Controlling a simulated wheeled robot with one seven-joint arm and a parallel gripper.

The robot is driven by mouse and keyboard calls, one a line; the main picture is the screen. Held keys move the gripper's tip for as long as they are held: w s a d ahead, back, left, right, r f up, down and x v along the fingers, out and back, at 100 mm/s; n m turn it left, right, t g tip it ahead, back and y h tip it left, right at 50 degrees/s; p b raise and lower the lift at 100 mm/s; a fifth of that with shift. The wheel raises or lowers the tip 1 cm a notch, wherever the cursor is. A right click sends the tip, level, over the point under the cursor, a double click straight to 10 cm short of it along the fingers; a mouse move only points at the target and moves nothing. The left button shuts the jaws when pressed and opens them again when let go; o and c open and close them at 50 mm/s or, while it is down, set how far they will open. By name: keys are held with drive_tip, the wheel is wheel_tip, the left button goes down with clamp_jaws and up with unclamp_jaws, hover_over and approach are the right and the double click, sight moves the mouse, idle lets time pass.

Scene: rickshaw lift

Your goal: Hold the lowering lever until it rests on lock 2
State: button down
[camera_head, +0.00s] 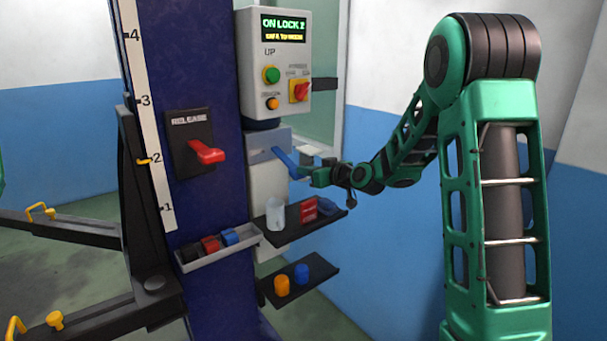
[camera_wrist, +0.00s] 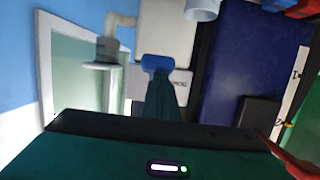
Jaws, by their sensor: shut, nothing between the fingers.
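The blue lever (camera_head: 285,160) sticks out from the grey box below the control panel, angled down to the right. My gripper (camera_head: 303,172) is shut at the lever's outer end, with nothing seen between its fingers. In the wrist view the lever's blue end (camera_wrist: 157,63) lies just beyond my finger tips; whether they touch it I cannot tell. The control panel's display (camera_head: 284,28) reads "ON LOCK 2" with a smaller line below. The yellow pointer (camera_head: 144,161) on the black lift carriage (camera_head: 137,195) is near mark 2 of the white scale (camera_head: 151,150).
A red RELEASE handle (camera_head: 207,152) is on the blue column (camera_head: 215,90). A black shelf (camera_head: 294,223) below my gripper holds a clear cup (camera_head: 275,213) and red and blue items. A lower shelf (camera_head: 316,273) holds orange and blue pieces. A grey tray (camera_head: 220,252) is on the column.

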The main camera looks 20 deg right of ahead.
drive_tip(key=v, duration=1.1)
drive_tip(key=shift+s, duration=0.25)
idle(0.5)
drive_tip(key=s+d+f+m+g+h, duration=0.15)
drive_tip(key=s+f+g, duration=0.25)
drive_tip(key=s, duration=0.4)
drive_tip(key=s+d+f+m+g+h, duration=0.1)
drive_tip(key=s+d+f+g+h, duration=0.2)
drive_tip(key=s, duration=0.6)
drive_tip(key=s+d+f+m+g, duration=0.2)
drive_tip(key=s+m+g, duration=0.5)
drive_tip(key=s, duration=1.8)
drive_tip(key=shift+s+d+m+g, duration=0.25)
drive_tip(key=shift+m+g, duration=0.05)
drive_tip(key=shift+m, duration=0.05)
